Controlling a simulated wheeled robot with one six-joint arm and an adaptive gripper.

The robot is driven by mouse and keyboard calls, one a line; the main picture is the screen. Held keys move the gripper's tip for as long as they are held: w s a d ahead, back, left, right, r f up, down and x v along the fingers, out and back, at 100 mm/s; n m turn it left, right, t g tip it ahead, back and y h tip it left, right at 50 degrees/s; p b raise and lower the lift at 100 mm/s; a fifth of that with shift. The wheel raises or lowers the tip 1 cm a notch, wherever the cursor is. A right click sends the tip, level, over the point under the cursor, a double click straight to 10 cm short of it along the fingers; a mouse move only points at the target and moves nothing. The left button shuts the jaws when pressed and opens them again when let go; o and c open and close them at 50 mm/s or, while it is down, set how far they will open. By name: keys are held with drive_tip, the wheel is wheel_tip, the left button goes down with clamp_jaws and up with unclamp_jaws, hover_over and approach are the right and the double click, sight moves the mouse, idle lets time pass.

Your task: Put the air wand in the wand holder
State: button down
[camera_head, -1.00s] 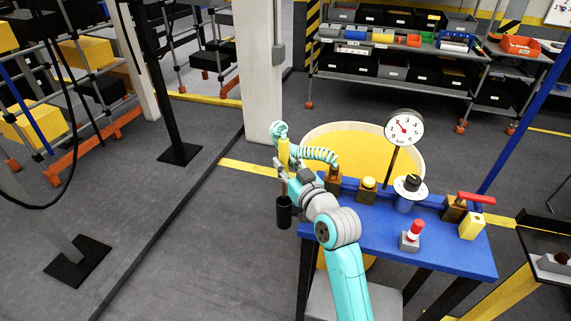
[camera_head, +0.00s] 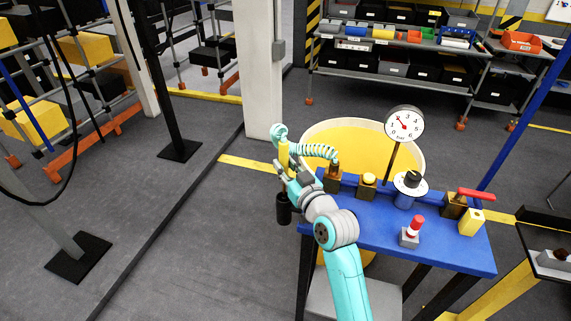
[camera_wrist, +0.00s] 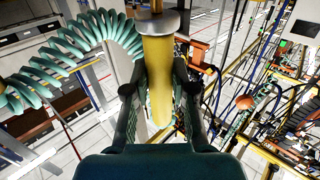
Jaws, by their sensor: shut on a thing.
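The air wand (camera_head: 283,153) has a yellow tube and a teal top joined to a coiled teal hose (camera_head: 319,152). My gripper (camera_head: 286,170) is shut on the yellow tube. The wrist view shows the tube (camera_wrist: 158,80) between both fingers of my gripper (camera_wrist: 160,100), with a grey collar (camera_wrist: 154,23) above. A black open cylinder, seemingly the wand holder (camera_head: 284,209), hangs beside the table's left edge, below my gripper. The wand's lower end is hidden, so I cannot tell whether it is inside the cylinder.
The blue table (camera_head: 350,228) carries a pressure gauge (camera_head: 404,124), a red-handled valve (camera_head: 472,197), a red-and-white button (camera_head: 413,230) and several fittings. A yellow drum (camera_head: 350,143) stands behind. Floor left of the table is clear.

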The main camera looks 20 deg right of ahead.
drive_tip(key=shift+f, duration=0.7)
drive_tip(key=shift+r, duration=0.1)
drive_tip(key=shift+r, duration=1.25)
drive_tip(key=shift+f, duration=1.15)
idle(1.0)
drive_tip(key=shift+r, duration=1.1)
drive_tip(key=shift+f, duration=1.4)
idle(0.6)
drive_tip(key=shift+r, duration=0.1)
